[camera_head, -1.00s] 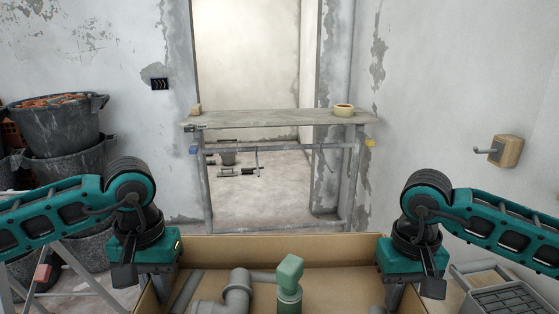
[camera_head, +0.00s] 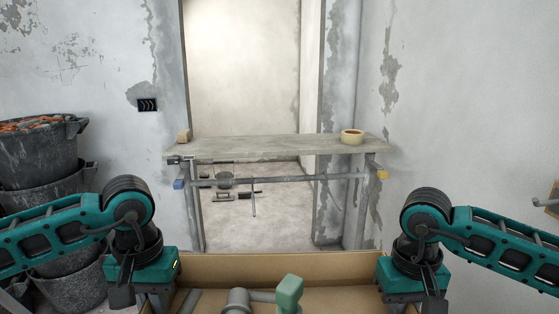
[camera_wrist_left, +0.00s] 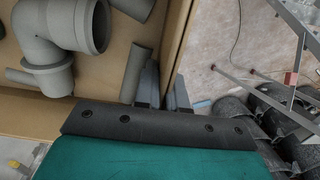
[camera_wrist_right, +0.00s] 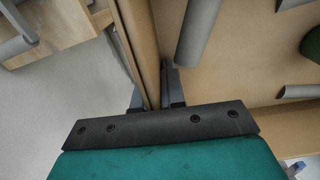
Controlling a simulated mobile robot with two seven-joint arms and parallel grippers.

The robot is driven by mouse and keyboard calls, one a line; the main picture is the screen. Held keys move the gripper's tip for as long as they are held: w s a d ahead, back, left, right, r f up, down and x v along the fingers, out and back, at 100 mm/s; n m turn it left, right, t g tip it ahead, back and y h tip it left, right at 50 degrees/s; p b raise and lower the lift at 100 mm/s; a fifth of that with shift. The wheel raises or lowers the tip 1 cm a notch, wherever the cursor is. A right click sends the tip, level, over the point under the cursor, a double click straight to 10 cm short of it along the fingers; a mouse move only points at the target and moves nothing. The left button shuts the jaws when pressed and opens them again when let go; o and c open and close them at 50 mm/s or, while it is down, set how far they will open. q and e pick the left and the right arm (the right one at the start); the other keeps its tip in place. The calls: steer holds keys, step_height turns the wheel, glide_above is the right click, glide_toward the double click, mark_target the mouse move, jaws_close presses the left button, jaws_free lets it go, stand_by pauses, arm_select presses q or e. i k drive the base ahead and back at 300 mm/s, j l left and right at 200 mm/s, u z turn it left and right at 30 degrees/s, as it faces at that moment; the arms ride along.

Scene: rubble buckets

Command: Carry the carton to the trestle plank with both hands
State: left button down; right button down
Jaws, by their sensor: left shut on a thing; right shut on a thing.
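The open brown carton (camera_head: 240,262) is at the bottom of the head view, held between my two arms. Grey pipe fittings (camera_head: 238,300) and a green piece (camera_head: 288,292) lie inside. My left gripper (camera_wrist_left: 165,90) is shut on the carton's side wall, one finger inside and one outside. My right gripper (camera_wrist_right: 158,92) is shut on the opposite side wall in the same way. In the head view both fingertips are hidden behind the wrists. The trestle plank (camera_head: 260,148) stands ahead across a doorway, beyond the carton's far wall and apart from it.
On the plank, a small wooden block (camera_head: 184,136) is at the left end and a tape roll (camera_head: 351,136) at the right end. The middle of its top is bare. Stacked black buckets (camera_head: 38,160) with rubble stand at left. Walls flank the doorway.

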mark_target(260, 143)
steer(key=i+u, duration=0.1)
steer(key=i, duration=0.6)
steer(key=i+l+u, duration=0.1)
steer(key=i, duration=0.55)
